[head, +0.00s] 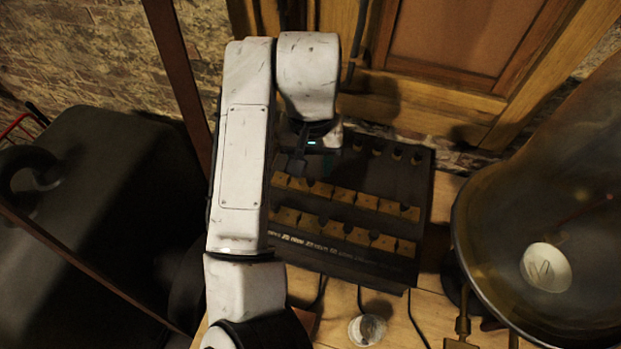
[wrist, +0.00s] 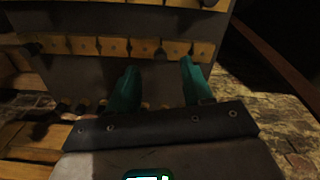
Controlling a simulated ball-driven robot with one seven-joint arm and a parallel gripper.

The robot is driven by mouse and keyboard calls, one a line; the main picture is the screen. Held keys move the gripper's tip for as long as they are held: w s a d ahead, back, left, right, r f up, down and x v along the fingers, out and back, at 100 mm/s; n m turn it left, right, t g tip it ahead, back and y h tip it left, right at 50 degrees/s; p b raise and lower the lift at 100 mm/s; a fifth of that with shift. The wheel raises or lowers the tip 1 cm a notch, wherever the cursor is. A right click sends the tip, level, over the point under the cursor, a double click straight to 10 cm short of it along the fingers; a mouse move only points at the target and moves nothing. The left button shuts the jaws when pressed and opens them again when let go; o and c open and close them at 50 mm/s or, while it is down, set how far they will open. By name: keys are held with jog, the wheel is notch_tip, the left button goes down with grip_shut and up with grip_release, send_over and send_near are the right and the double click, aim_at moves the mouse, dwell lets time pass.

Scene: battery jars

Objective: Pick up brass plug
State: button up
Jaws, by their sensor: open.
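A row of small plugs with dark heads and brassy lower parts, including a brass plug (head: 397,155), stands along the back of a dark panel in the head view. In the wrist view, small dark-headed plugs (wrist: 82,109) show left of and partly behind my gripper. I cannot tell which one the task means. My gripper (head: 298,168) is over the panel's left side, mostly hidden by my arm. In the wrist view its two teal fingers (wrist: 159,66) are apart over the panel, with nothing visibly held between them.
The dark panel (head: 345,258) carries two rows of brass blocks (head: 345,194) on a wooden bench (head: 440,205). A large glass jar (head: 475,200) stands right. A dark, bulky weight-like object (head: 90,180) is left. A wooden door or cabinet (head: 450,40) is behind.

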aim_at(311, 178)
jog(key=shift+w+f+b, duration=0.1)
jog(key=shift+f+b, duration=0.35)
jog(key=shift+f, duration=2.25)
grip_shut()
